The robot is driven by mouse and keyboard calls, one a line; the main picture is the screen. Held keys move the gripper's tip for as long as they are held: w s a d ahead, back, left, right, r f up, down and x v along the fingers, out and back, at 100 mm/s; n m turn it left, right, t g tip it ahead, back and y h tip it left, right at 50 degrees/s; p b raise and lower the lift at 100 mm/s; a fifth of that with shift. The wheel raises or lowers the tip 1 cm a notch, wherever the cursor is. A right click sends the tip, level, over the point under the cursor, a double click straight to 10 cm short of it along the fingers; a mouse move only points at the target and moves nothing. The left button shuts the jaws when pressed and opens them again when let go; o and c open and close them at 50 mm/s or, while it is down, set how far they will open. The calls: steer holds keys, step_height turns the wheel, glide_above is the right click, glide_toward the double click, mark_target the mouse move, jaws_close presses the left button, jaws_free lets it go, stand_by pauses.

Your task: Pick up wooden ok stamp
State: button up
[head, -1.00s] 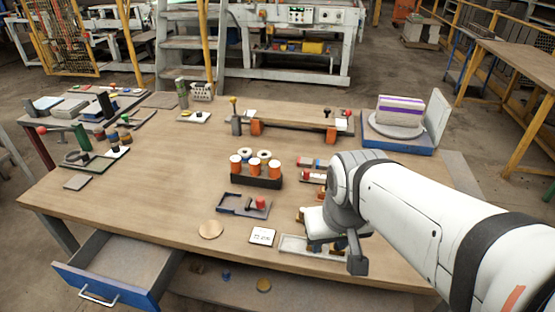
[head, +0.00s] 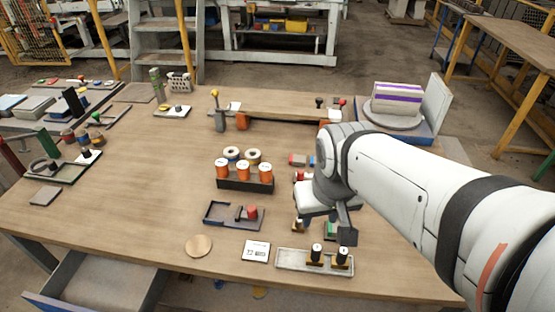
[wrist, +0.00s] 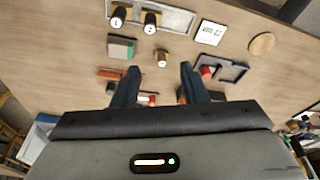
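My gripper (wrist: 160,68) is open in the wrist view, with two dark fingers apart and nothing between them. In the head view it hangs over the table's right front part (head: 346,236). A small stamp with a wooden-coloured body (wrist: 161,58) stands just beyond the fingertip gap; it shows partly in the head view (head: 298,225), beside my wrist. Two stamps with black-and-white tops and wooden bases stand in a grey tray (head: 290,262): a left one (head: 316,253) and a right one (head: 342,257). No "OK" marking is readable on any stamp.
A white card (head: 256,250), a round wooden disc (head: 199,246) and a dark blue tray (head: 225,213) lie left of the grey tray. A rack of orange-and-white spools (head: 245,184) stands behind. An open drawer (head: 95,285) juts out front-left.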

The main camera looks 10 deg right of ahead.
steer(key=shift+o, duration=0.7)
steer(key=shift+w, duration=0.15)
steer(key=n+g+p, duration=0.3)
steer(key=p, duration=0.1)
glide_toward(299, 224)
steer(key=shift+w+a+f, duration=0.15)
steer(key=shift+w+f, duration=0.15)
steer(key=shift+f, duration=0.1)
steer(key=shift+w+f, duration=0.25)
steer(key=shift+f, duration=0.45)
steer(key=shift+s+d+f+p, duration=0.1)
steer(key=shift+d+f+p, duration=0.1)
steer(key=shift+f, duration=1.65)
steer(key=shift+s+d+f+p, duration=0.1)
steer(key=shift+d+f, duration=0.05)
steer(key=shift+f, duration=1.7)
steer(key=shift+c, duration=0.6)
jaws_close()
